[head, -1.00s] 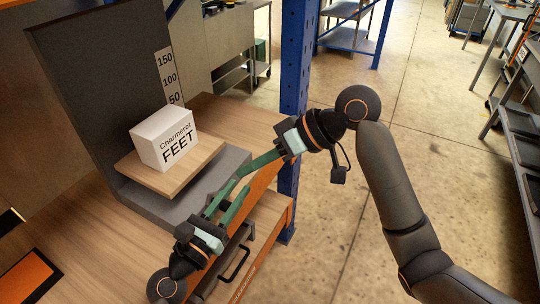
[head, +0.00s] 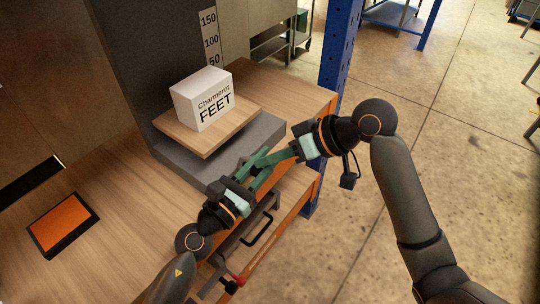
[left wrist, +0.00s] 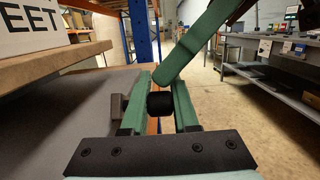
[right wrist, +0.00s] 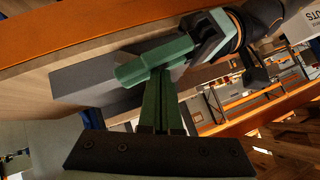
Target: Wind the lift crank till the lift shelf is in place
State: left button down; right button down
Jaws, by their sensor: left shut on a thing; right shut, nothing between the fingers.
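The lift shelf (head: 190,141) is a wooden board above a grey base (head: 190,170) and carries a white box marked "Charmerot FEET" (head: 205,100). A scale strip (head: 210,40) marked 50, 100 and 150 runs up the grey back panel. My left gripper (head: 262,166) is at the base's front side. In the left wrist view its green fingers are shut on the black knob of the lift crank (left wrist: 159,104); a grey part (left wrist: 118,106) shows at left. My right gripper (head: 256,160) is shut and empty, very close to the left fingers; contact is unclear. It shows in the right wrist view (right wrist: 158,85).
A drawer handle (head: 262,228) and a red knob (head: 240,281) are on the bench front below my left gripper. A blue post (head: 338,70) stands at the bench's right corner. An orange panel (head: 62,226) lies at left. Floor at right is open.

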pick_arm(q)
jog(key=shift+d+r, duration=0.1)
jog(key=shift+r, duration=0.15)
pick_arm(e)
jog(key=shift+s+a+f, duration=0.15)
jog(key=shift+s+f, duration=0.25)
jog(key=shift+f, duration=0.15)
pick_arm(q)
jog(key=c, duration=1.1)
grip_release()
jog(key=shift+o, duration=0.8)
jog(key=shift+w, duration=0.1)
pick_arm(e)
jog(key=shift+w+f, duration=0.1)
jog(key=shift+f, duration=0.05)
pick_arm(q)
jog(key=shift+r, duration=0.1)
